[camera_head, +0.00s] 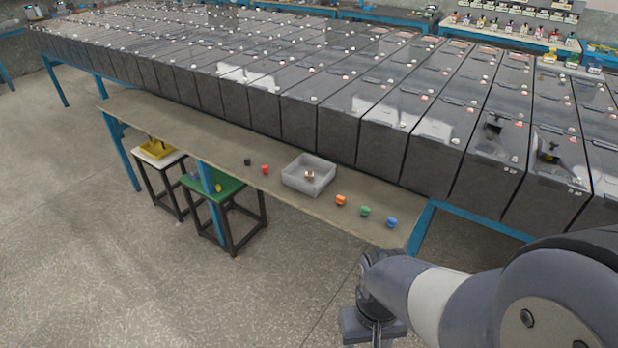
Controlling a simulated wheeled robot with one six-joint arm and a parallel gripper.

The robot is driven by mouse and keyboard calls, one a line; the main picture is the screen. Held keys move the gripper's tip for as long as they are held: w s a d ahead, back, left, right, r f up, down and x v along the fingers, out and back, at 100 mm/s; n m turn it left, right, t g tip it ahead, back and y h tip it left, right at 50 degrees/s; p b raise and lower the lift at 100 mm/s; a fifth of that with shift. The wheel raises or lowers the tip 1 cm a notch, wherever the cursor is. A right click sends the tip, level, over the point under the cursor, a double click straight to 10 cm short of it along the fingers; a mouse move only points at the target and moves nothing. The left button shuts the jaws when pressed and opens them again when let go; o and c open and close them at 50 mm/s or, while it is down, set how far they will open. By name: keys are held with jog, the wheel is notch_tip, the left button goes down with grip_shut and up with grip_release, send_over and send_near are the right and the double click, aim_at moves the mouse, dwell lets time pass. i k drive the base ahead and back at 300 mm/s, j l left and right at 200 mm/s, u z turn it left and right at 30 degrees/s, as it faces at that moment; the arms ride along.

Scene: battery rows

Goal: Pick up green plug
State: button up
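The green plug (365,211) stands on the narrow wooden shelf (232,147) near its right end. It sits between an orange plug (341,200) on its left and a blue plug (392,222) on its right, apart from both. My gripper (368,330) is at the bottom edge of the view, in front of and below the shelf end, well apart from the green plug. Its fingers cannot be made out, so I cannot tell whether it is open or shut.
A clear grey bin (309,175) with a small light object inside stands left of the plugs. A red plug (265,169) and a black plug (247,161) lie farther left. Dark battery rows (338,134) rise behind the shelf. Green-topped stool (229,189) stands in front.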

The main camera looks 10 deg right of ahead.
aim_at(365, 211)
jog(key=i+z, duration=0.25)
jog(key=i, duration=0.15)
jog(key=i+j+z, duration=0.55)
jog(key=i, duration=0.2)
jog(key=l, duration=0.1)
